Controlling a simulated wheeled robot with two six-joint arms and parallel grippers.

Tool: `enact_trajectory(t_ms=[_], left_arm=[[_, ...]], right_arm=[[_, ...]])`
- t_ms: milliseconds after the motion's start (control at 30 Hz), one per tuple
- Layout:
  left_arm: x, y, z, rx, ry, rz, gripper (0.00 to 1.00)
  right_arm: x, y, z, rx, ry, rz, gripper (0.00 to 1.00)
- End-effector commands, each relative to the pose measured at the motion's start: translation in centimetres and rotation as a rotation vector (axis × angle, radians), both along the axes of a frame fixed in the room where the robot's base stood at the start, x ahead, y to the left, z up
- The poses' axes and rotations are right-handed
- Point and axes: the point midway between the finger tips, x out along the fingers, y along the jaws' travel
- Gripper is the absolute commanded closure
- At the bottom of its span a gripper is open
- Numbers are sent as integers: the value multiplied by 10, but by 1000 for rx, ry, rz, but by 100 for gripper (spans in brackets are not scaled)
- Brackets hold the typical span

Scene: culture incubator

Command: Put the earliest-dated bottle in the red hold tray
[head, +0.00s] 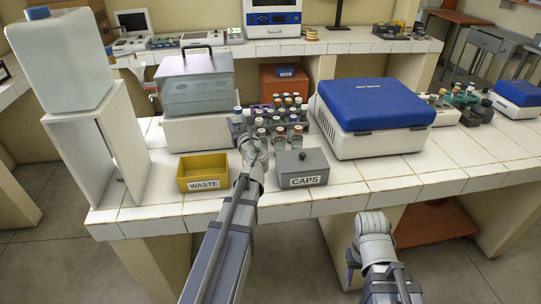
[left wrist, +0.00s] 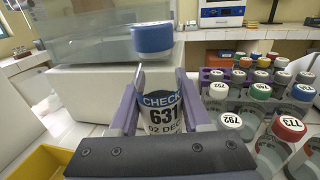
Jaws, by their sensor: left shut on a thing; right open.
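My left gripper (left wrist: 158,112) is shut on a clear bottle (left wrist: 163,112) with a blue cap. Its label reads CHECK, 631 and 02 DEC; the date's end is cut off. In the head view the left wrist hides most of this gripper beside the bottle group. Several capped bottles (head: 280,128) stand close together, and some show in the left wrist view (left wrist: 262,108) with cap numbers such as 792 and 773. Their dates are not readable. My right gripper (head: 350,272) is open, low in front of the bench. I cannot make out a red hold tray.
A yellow WASTE bin (head: 203,172) and a grey CAPS box (head: 301,168) stand at the front of the tiled bench. A blue-lidded white box (head: 372,115) is to the right. A lidded water bath (head: 196,85) stands behind. The bench's front right is clear.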

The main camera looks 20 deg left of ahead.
Motion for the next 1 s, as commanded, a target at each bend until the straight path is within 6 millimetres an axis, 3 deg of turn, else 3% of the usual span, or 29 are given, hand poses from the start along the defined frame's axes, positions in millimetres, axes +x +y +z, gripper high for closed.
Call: enact_trajectory(t_ms=[267,633,1000], left_arm=[[3,3,-12,0,0,0,100],[3,3,-65,0,0,0,100],[3,3,-77,0,0,0,100]], right_arm=[[0,0,-12,0,0,0,50],[0,0,-65,0,0,1,50],[0,0,-77,0,0,0,50]])
